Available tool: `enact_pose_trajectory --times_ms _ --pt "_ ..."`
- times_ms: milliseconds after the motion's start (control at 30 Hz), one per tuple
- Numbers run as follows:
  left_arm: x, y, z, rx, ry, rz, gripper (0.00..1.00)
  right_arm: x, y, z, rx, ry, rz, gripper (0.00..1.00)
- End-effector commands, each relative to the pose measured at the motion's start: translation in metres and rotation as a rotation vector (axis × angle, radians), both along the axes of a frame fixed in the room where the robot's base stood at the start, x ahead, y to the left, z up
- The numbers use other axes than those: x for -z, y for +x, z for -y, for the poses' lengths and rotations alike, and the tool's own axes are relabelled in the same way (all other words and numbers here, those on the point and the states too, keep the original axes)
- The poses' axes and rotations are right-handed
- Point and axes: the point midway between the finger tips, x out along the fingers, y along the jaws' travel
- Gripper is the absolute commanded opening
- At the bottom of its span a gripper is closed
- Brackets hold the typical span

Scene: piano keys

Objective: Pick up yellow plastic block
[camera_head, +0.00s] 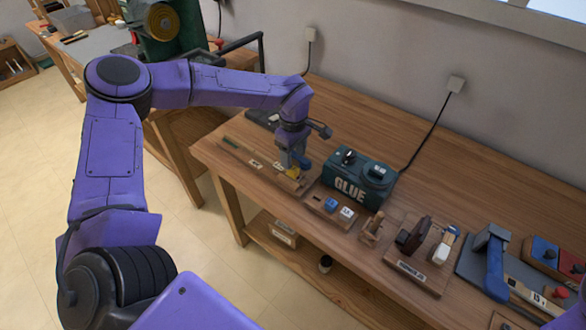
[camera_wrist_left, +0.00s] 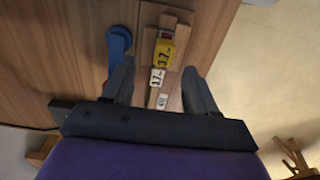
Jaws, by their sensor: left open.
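The yellow plastic block (camera_head: 292,172) lies on a wooden strip at the left part of the workbench, left of the green glue box. In the left wrist view, the yellow block (camera_wrist_left: 163,55) has dark marks on its face and a small red-and-white piece at its far end. My left gripper (camera_head: 293,158) points down just above the block, partly covering it in the head view. In the left wrist view, the gripper (camera_wrist_left: 158,82) is open, its fingers apart on either side of the strip, with the block ahead between them. Nothing is held. My right gripper is out of view.
A blue tool (camera_wrist_left: 118,42) lies close to the left finger in the wrist view. The glue box (camera_head: 358,183) stands just right of the gripper. Small blocks (camera_head: 338,207) and a wooden holder (camera_head: 418,268) sit farther right. The wall is behind the bench.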

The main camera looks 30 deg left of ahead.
Motion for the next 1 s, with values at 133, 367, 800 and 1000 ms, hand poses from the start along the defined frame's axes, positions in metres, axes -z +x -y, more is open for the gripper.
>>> enact_pose_trajectory --times_ms 133,367,800,1000 --pt "0.017 -0.005 -0.005 0.000 0.000 -0.004 0.57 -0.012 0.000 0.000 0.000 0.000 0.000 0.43" --pt "0.053 -0.008 -0.010 -0.003 0.001 -0.002 0.57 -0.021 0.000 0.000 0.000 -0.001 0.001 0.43" --pt "0.056 -0.008 -0.010 -0.004 0.001 0.001 0.03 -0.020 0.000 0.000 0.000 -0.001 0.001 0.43" --pt "0.056 -0.008 -0.010 -0.005 0.001 0.001 0.02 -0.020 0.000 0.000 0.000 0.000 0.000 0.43"
